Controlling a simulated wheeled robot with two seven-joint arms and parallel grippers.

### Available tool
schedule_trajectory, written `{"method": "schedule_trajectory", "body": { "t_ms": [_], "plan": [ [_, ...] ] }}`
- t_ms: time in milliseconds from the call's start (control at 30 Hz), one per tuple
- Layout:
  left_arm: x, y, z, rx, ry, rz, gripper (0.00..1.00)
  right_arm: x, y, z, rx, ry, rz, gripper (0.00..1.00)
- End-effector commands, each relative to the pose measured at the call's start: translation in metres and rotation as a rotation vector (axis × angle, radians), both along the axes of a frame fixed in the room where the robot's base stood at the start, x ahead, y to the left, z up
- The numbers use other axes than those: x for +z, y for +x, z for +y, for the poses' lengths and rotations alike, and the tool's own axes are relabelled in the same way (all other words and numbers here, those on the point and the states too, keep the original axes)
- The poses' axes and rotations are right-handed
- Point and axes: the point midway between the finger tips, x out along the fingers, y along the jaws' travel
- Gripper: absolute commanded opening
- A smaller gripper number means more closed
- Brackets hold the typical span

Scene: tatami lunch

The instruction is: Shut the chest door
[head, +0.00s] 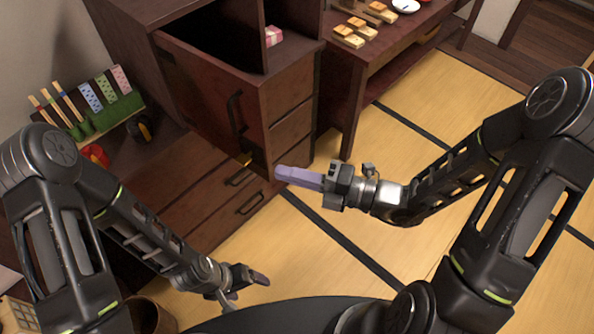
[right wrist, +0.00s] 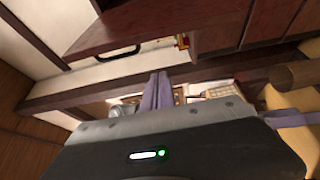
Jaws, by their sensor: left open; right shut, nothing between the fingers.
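The dark brown chest (head: 287,95) stands at the upper middle of the head view. Its door (head: 200,88), a reddish-brown panel with a black bar handle (head: 235,111), stands open, with the dark compartment showing behind its top edge. My right gripper (head: 284,174) is shut and empty, its purple fingers just right of the door's lower corner; contact is not clear. In the right wrist view its fingers (right wrist: 156,91) are together, below a brown panel with a black handle (right wrist: 117,53). My left gripper (head: 256,279) is open and empty, low in the head view, away from the door.
Drawers with handles (head: 250,203) lie below the door. A green rack (head: 105,115) with patterned cases stands at left. A low table (head: 357,75) with food blocks stands at right. Tatami floor (head: 435,98) is open to the right.

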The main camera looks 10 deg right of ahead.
Motion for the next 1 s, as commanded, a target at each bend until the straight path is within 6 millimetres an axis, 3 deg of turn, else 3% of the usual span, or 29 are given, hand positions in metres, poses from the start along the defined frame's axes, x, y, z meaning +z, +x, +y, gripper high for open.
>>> {"method": "schedule_trajectory", "body": {
  "t_ms": [333,600,1000],
  "plan": [
    [0.008,-0.001,0.000,0.001,0.003,0.003,0.79,0.001,0.032,0.063,0.005,0.001,0.003,0.00],
    [0.016,-0.002,0.001,0.002,0.005,0.007,0.79,0.001,0.056,0.034,-0.001,-0.001,0.000,0.00],
    [0.016,-0.002,0.001,0.002,0.005,0.007,0.79,0.000,0.059,0.030,0.000,-0.001,0.000,0.00]
  ]
}}
